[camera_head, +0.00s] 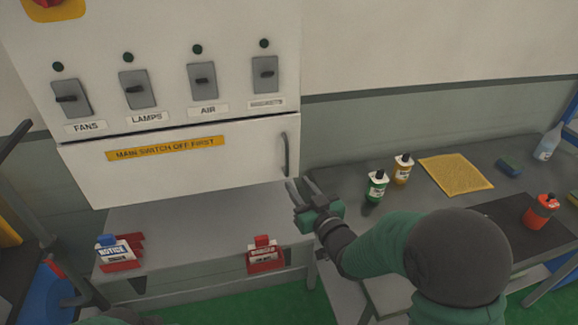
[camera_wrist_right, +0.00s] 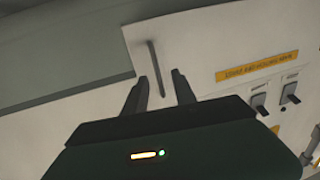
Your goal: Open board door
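The white board door (camera_head: 210,172) is shut below a row of switches and carries a yellow label reading "MAIN SWITCH OFF FIRST". Its grey vertical handle (camera_head: 286,155) is at the door's right edge; the handle also shows in the right wrist view (camera_wrist_right: 154,58). My right gripper (camera_head: 298,184) is open and empty, with its fingertips close to the handle's lower end. In the right wrist view, the handle's lower end appears between the two fingers (camera_wrist_right: 160,78); I cannot tell whether they reach around it. My left gripper is not in view.

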